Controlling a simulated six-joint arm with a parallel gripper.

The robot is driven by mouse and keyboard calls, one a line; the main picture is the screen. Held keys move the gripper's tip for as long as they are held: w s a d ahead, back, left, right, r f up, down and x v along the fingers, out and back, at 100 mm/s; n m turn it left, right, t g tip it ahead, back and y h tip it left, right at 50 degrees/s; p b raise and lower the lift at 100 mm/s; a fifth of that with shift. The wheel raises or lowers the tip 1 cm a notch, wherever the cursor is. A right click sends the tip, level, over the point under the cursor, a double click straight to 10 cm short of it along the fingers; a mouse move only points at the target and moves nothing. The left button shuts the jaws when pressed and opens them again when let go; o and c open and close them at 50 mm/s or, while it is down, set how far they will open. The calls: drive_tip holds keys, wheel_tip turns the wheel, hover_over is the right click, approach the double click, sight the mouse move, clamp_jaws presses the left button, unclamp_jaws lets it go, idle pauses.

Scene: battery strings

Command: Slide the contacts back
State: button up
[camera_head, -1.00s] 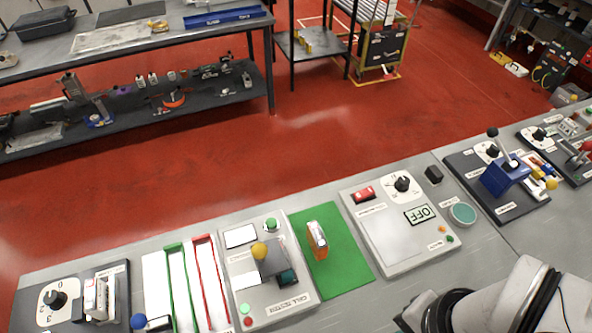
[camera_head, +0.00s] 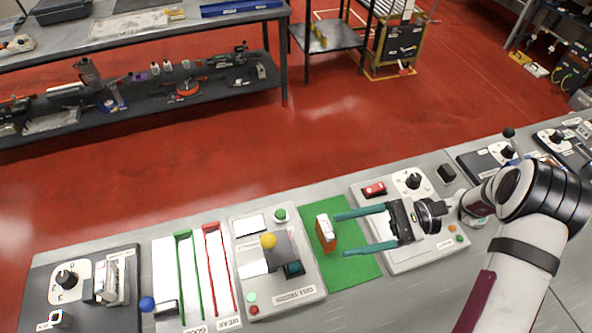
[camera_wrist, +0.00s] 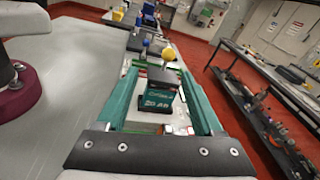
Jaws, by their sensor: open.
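The cell tester (camera_head: 262,304) is a light grey panel with a dark carriage (camera_head: 279,247) topped by a yellow knob (camera_head: 268,241). A dark teal box (camera_head: 294,268) sits beside the carriage. The contacts themselves are too small to make out. An orange and white cell (camera_head: 325,233) stands upright on a green mat (camera_head: 350,268), right of the tester. My gripper (camera_head: 341,235) is open, its teal fingers pointing left towards the cell. In the wrist view, a dark teal lettered block (camera_wrist: 160,98) shows between the fingers, with the yellow knob (camera_wrist: 168,54) beyond.
White, green and red-edged trays (camera_head: 205,275) lie left of the tester. Farther left is a dark panel with a dial (camera_head: 67,279) and a blue-knobbed part (camera_head: 147,304). A panel with a red switch (camera_head: 374,189) lies under my gripper. Red floor lies beyond the bench.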

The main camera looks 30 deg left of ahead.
sight(268, 241)
drive_tip(key=shift+m+y, duration=0.4)
drive_tip(key=shift+y, duration=0.4)
drive_tip(key=x, duration=0.5)
drive_tip(key=f+x, duration=0.1)
drive_tip(key=x, duration=0.4)
drive_tip(key=w+f+x, duration=0.1)
drive_tip(key=x, duration=0.4)
drive_tip(key=shift+s+a+f, duration=0.1)
drive_tip(key=shift+a+f, duration=0.15)
drive_tip(key=shift+a, duration=0.4)
clamp_jaws()
